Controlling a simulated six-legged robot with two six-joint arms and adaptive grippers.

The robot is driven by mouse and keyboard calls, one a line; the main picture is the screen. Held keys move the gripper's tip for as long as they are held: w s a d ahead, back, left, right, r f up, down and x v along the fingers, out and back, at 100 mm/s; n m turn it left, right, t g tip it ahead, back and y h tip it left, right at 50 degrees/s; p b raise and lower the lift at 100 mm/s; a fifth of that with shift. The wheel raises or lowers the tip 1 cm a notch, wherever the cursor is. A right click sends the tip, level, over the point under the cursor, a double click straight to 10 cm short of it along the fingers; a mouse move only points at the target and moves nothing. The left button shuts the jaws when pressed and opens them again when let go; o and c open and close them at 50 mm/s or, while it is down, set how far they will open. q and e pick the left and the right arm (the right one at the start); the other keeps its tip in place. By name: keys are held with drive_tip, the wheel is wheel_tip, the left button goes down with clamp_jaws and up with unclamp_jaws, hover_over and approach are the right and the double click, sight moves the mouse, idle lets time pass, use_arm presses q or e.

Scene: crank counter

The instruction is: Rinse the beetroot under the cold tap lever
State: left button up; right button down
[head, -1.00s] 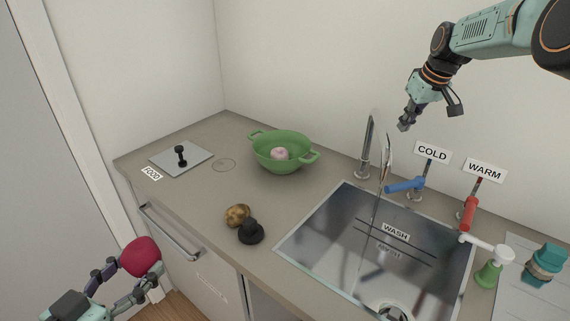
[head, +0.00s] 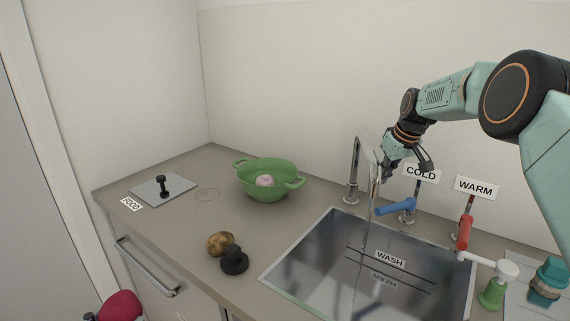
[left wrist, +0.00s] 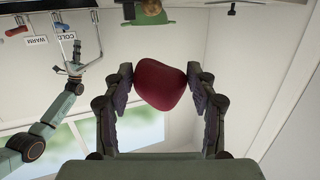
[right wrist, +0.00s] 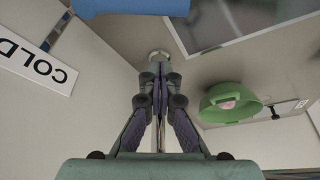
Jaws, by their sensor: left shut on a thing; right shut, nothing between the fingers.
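The dark red beetroot (head: 120,306) is at the bottom left of the head view, in front of the counter. In the left wrist view, the beetroot (left wrist: 160,86) sits between the fingers of my left gripper (left wrist: 160,76), which is shut on it. My right gripper (head: 384,174) is shut and empty, beside the tap spout and above the blue cold tap lever (head: 396,208). That lever also shows at the top of the right wrist view (right wrist: 130,5). A thin clear stream (head: 363,250) falls from the tap (head: 354,170) into the sink (head: 310,262).
A green colander (head: 266,186) holds a pale pink item. A potato (head: 219,243) and a black knobbed object (head: 234,262) lie near the counter's front edge. The red warm lever (head: 464,233) stands right of the cold one. The counter between colander and sink is clear.

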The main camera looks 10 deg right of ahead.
sight(395, 208)
use_arm(q)
drive_tip(key=shift+w+f, duration=0.35)
drive_tip(key=shift+w, duration=0.25)
drive_tip(key=shift+s, duration=0.1)
use_arm(e)
drive_tip(key=w+x, duration=0.1)
drive_tip(key=x, duration=0.6)
use_arm(q)
drive_tip(key=shift+s+r, duration=0.15)
drive_tip(key=shift+r, duration=0.05)
drive_tip(key=shift+s+r, duration=0.2)
drive_tip(key=shift+w+r+p, duration=0.1)
drive_tip(key=shift+w+p, duration=0.25)
drive_tip(key=shift+s+r, duration=0.15)
drive_tip(key=shift+s, duration=0.15)
use_arm(e)
drive_tip(key=s, duration=0.3)
drive_tip(key=s+d, duration=0.1)
drive_tip(key=s, duration=0.1)
drive_tip(key=shift+r, duration=0.3)
use_arm(q)
drive_tip(key=shift+w, duration=0.1)
use_arm(e)
drive_tip(key=shift+a, duration=0.1)
